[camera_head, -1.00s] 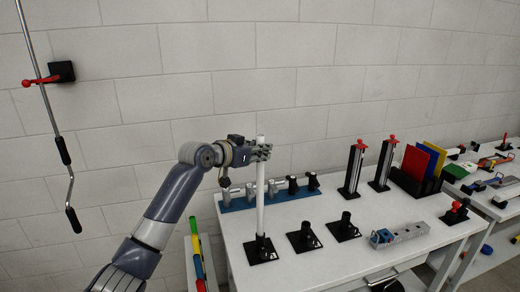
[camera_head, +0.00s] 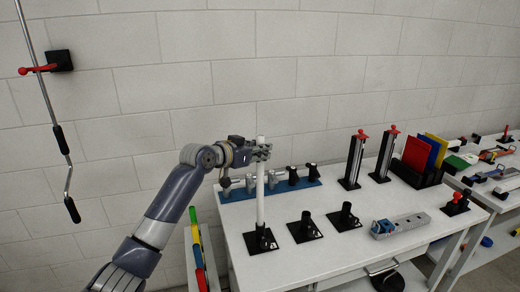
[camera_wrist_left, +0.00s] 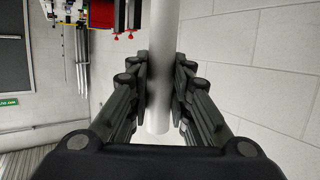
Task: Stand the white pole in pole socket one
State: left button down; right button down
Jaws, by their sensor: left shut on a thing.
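The white pole (camera_head: 260,190) stands upright at the left end of the white table in the head view. Its lower end meets the leftmost black socket (camera_head: 260,241); I cannot tell how deep it sits. Two more black sockets, the middle one (camera_head: 304,228) and the right one (camera_head: 344,218), stand empty to its right. My left gripper (camera_head: 262,152) is shut on the pole near its top. In the left wrist view the pole (camera_wrist_left: 161,75) runs between the fingers. My right gripper is not in view.
Behind the sockets lies a blue rack (camera_head: 238,193) with several grey and black fittings. Two upright clamps (camera_head: 354,160), coloured panels (camera_head: 415,153) and a grey perforated block (camera_head: 402,225) occupy the table's right part. A block wall stands behind.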

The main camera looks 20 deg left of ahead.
pick_arm(q)
jog(key=shift+f+b, duration=0.6)
jog(key=shift+f, duration=0.65)
jog(key=c, duration=1.4)
grip_release()
jog(key=shift+s, duration=0.15)
